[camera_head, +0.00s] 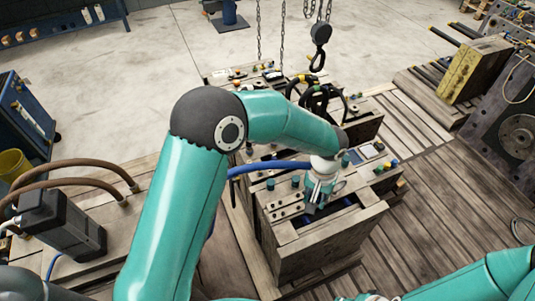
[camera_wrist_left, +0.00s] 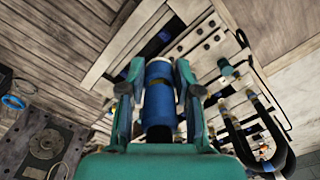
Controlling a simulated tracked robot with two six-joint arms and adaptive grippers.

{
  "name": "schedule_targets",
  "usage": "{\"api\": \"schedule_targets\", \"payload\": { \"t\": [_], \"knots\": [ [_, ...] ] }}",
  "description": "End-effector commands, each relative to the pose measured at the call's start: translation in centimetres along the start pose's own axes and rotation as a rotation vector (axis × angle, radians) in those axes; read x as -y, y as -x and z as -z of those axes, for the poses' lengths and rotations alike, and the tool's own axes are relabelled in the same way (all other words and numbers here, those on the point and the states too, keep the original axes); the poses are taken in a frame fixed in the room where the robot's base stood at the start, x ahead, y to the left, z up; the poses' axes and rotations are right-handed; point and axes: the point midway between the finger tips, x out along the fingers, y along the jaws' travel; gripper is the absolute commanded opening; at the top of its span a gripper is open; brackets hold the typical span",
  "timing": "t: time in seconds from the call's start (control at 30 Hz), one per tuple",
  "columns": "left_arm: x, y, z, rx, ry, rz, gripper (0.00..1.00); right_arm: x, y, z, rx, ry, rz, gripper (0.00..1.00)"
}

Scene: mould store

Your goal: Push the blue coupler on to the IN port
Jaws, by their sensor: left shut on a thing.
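My left gripper (camera_head: 318,196) is over the top of the near mould block (camera_head: 318,256). In the left wrist view the left gripper (camera_wrist_left: 158,85) is shut on the blue coupler (camera_wrist_left: 158,97), with a finger on each side of it. The coupler's far end points toward the block's face; I cannot tell whether it touches. A blue hose (camera_head: 262,167) runs from the left to the gripper. The IN port cannot be made out, and the gripper covers part of the block top. My right gripper is out of view; only its arm shows at lower right.
A hook (camera_head: 319,45) hangs on chains behind the block. Black hoses (camera_head: 312,97) loop up from the blocks behind. A yellow block (camera_head: 474,70) and a grey plate stand at the right. A black box (camera_head: 62,226) with brown hoses is at the left.

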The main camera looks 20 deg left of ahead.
Motion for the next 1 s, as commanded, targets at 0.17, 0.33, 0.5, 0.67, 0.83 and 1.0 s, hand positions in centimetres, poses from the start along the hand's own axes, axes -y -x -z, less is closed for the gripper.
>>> {"api": "schedule_targets", "payload": {
  "t": [0.17,0.33,0.5,0.67,0.83,1.0],
  "knots": [
    [0.0,0.0,0.0,-0.001,0.002,0.000,0.00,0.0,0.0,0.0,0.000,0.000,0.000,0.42],
    [0.1,0.0,0.0,-0.001,0.004,0.000,0.00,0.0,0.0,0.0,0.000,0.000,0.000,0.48],
    [0.8,-0.6,1.0,-0.001,0.027,-0.001,0.00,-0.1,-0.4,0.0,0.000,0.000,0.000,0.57],
    [3.3,-2.2,4.2,-0.004,0.100,-0.002,0.00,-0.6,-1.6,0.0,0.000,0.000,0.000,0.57],
    [8.6,-5.0,8.9,-0.004,0.224,-0.001,0.00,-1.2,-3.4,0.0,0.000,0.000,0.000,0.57],
    [15.2,-7.9,12.5,-0.003,0.354,-0.002,0.00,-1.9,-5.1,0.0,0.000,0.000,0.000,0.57]
  ]
}}
